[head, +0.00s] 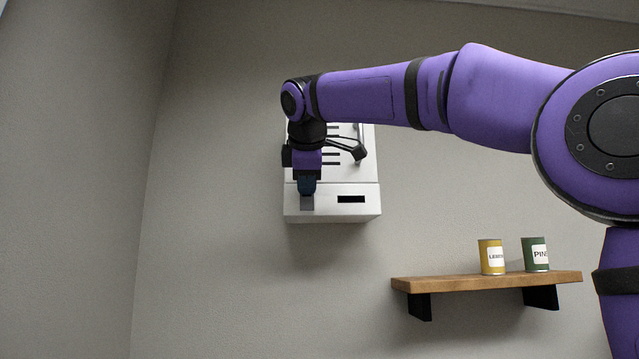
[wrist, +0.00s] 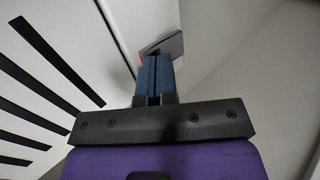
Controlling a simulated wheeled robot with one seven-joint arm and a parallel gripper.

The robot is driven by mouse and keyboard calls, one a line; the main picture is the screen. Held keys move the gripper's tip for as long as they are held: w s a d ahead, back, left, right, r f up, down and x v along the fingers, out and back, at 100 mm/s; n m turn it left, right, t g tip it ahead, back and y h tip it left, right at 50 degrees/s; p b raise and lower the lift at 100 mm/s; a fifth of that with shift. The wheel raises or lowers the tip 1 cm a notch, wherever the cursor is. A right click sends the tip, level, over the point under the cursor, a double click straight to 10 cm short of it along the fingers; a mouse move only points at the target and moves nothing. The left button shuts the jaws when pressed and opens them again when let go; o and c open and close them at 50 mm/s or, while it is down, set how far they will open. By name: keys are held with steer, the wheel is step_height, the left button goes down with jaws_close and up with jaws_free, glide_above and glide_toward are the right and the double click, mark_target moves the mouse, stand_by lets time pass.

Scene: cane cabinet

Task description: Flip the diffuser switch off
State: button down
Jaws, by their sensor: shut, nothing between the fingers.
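The white diffuser (head: 345,190) hangs on the wall, with dark slots on its upper front and a black slot low on its right. A grey switch paddle (head: 307,203) is at its lower left. In the wrist view the diffuser's slotted white face (wrist: 85,35) is at the left, and the tilted grey paddle (wrist: 172,45) is just beyond my fingertips, with a small orange-red patch beside it. My gripper (head: 307,190) is shut and empty, its blue fingers (wrist: 153,62) pointing at the paddle. The fingers partly hide the paddle; I cannot tell whether they touch it.
A wooden shelf (head: 480,284) on the wall at the lower right holds a yellow can (head: 491,257) and a green can (head: 536,254). The wall left of the diffuser and below it is clear. My arm crosses in front from the right.

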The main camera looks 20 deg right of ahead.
steer(key=shift+r, duration=0.15)
steer(key=shift+r, duration=0.65)
steer(key=shift+s, duration=0.1)
